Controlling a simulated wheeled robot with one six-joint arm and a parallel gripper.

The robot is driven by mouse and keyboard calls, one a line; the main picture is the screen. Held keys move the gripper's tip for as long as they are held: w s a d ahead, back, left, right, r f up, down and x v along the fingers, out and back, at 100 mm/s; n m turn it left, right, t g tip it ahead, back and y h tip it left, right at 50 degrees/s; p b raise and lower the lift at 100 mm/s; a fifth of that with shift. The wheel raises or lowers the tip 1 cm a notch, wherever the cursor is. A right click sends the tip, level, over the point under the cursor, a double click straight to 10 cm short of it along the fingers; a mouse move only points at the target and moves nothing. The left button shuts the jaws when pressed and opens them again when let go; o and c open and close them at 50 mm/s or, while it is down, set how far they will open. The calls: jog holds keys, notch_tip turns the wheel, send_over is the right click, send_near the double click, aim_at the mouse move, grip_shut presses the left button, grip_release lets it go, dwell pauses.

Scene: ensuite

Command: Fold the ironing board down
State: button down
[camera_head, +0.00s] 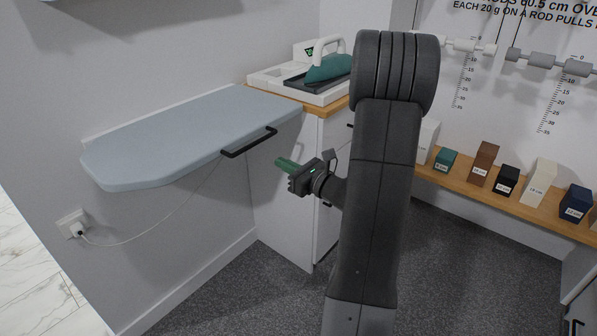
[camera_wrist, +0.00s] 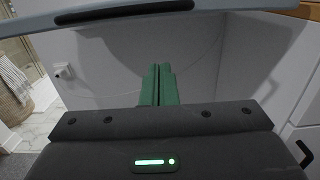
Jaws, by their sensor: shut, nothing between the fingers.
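The ironing board (camera_head: 180,135) is pale blue-grey and sticks out level from the left wall. A black bar handle (camera_head: 248,143) is fixed along its front edge. My gripper (camera_head: 284,164) has green fingers, is shut and empty, and is just right of and a little below the handle, apart from it. In the wrist view the shut green fingers (camera_wrist: 158,84) point towards the wall below the board. The board's edge (camera_wrist: 225,8) and the dark handle (camera_wrist: 125,11) cross the top of that view.
A white cabinet (camera_head: 283,200) with a wooden top stands right of the board, with a teal iron (camera_head: 328,68) on a white tray. A white cord runs from a wall socket (camera_head: 73,224) under the board. A wooden shelf (camera_head: 480,195) with several labelled blocks is at right. The grey floor is clear.

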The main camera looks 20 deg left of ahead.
aim_at(275, 132)
jog(key=a+r, duration=0.1)
jog(key=r, duration=0.1)
jog(key=w+a+r, duration=0.1)
jog(key=a+r, duration=0.1)
jog(key=shift+w, duration=0.15)
jog(key=shift+g+h, duration=0.3)
jog(key=shift+h, duration=0.1)
notch_tip(275, 132, up, 5)
jog(key=p, duration=0.6)
jog(key=shift+f, duration=0.15)
notch_tip(275, 132, up, 3)
jog(key=h+p, duration=0.1)
jog(key=p, duration=0.3)
jog(key=shift+a+g+p, duration=0.1)
jog(key=shift+g+p, duration=0.2)
jog(key=shift+p, duration=0.05)
